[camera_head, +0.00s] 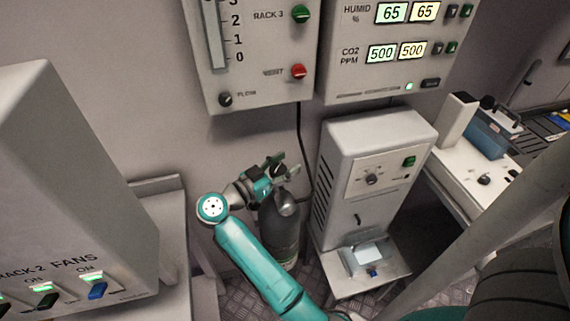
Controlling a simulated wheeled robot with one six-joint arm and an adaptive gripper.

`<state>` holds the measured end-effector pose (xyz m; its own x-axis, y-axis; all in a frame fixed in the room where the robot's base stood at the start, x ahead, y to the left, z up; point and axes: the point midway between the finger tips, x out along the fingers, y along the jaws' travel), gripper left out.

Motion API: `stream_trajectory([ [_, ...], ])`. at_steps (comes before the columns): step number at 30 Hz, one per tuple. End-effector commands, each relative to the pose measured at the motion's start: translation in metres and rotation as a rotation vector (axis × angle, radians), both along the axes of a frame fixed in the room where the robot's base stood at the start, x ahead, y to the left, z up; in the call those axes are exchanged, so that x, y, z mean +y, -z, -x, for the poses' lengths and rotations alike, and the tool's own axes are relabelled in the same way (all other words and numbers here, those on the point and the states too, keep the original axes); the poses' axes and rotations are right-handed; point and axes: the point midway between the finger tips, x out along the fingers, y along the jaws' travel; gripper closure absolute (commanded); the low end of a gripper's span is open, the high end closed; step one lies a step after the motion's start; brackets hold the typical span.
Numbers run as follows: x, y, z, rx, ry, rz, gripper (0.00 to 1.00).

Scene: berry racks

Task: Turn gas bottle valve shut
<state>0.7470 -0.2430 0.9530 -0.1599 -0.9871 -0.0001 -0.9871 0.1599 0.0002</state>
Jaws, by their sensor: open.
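A dark grey gas bottle (283,239) stands on the floor against the wall, left of a white cabinet unit. My gripper (283,172) is at the top of the bottle, reaching in from the left, and its jaws are open. The bottle's valve is around the jaws, but the gripper and wrist largely cover it. A rounded grey part (287,204) shows just below the gripper at the bottle's neck. I cannot tell whether the jaws touch the valve or how far it is turned.
A white cabinet (385,140) stands close to the bottle's right. Wall panels (260,88) with knobs hang above, and a black cable runs down behind the gripper. A fan switch box (70,190) is at left. A bench (470,165) with a blue container is at right.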

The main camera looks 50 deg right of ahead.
Motion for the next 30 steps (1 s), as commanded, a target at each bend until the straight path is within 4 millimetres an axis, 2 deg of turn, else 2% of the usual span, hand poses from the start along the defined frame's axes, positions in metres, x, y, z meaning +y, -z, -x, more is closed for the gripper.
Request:
stream_trajectory([
  [4, 0.0001, -0.0001, 0.0000, 0.000, 0.000, 0.000, 0.48],
  [9, 0.0002, -0.0001, 0.0000, 0.000, 0.000, 0.000, 0.90],
  [22, 0.0009, 0.0002, -0.0003, 0.001, -0.029, 0.001, 0.92],
  [30, 0.0010, 0.0005, -0.0031, 0.002, -0.176, 0.000, 0.92],
])
